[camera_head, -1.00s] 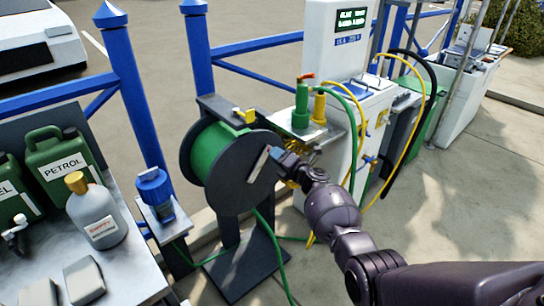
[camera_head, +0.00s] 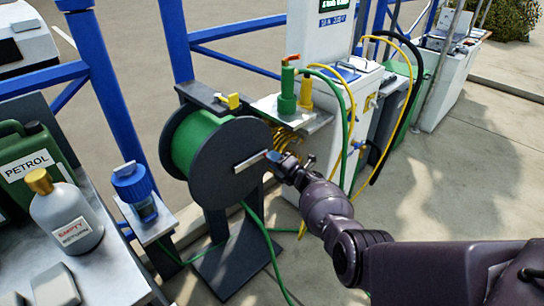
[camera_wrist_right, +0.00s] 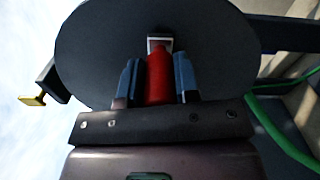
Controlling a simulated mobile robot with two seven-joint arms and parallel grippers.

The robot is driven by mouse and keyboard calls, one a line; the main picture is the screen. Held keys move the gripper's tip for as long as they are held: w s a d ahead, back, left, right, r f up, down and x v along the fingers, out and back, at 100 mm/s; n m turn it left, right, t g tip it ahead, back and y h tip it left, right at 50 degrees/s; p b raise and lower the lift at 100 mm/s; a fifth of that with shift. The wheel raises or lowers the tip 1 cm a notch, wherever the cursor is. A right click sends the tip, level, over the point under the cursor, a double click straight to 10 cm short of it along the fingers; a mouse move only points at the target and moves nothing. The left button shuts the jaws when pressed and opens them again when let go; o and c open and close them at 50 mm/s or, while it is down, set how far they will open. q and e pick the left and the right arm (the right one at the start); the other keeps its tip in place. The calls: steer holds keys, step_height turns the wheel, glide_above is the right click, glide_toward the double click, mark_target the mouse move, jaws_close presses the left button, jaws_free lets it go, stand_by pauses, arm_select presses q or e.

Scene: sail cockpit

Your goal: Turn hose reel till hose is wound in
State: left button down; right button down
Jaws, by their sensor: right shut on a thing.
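The hose reel has a dark round side plate (camera_head: 222,185) and green hose (camera_head: 195,138) wound on its drum. A pale crank bar (camera_head: 250,162) crosses the plate, pointing right and slightly up. My right gripper (camera_head: 276,158) is at the bar's outer end. In the right wrist view, a red crank handle (camera_wrist_right: 158,76) stands between the blue-grey fingers of my right gripper (camera_wrist_right: 157,82), which is shut on it. Loose green hose (camera_head: 262,235) runs from the reel down to the ground. My left gripper is not in view.
A bench at left carries a petrol can (camera_head: 35,160) and a grey bottle (camera_head: 66,215). Blue railings run behind. Open paving lies at right.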

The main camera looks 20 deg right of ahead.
steer(key=shift+s+f, duration=0.1)
steer(key=shift+f, duration=0.6)
steer(key=shift+a+f, duration=0.1)
steer(key=shift+f, duration=0.1)
steer(key=c, duration=0.8)
jaws_free()
steer(key=shift+c, duration=0.2)
steer(key=shift+r, duration=0.1)
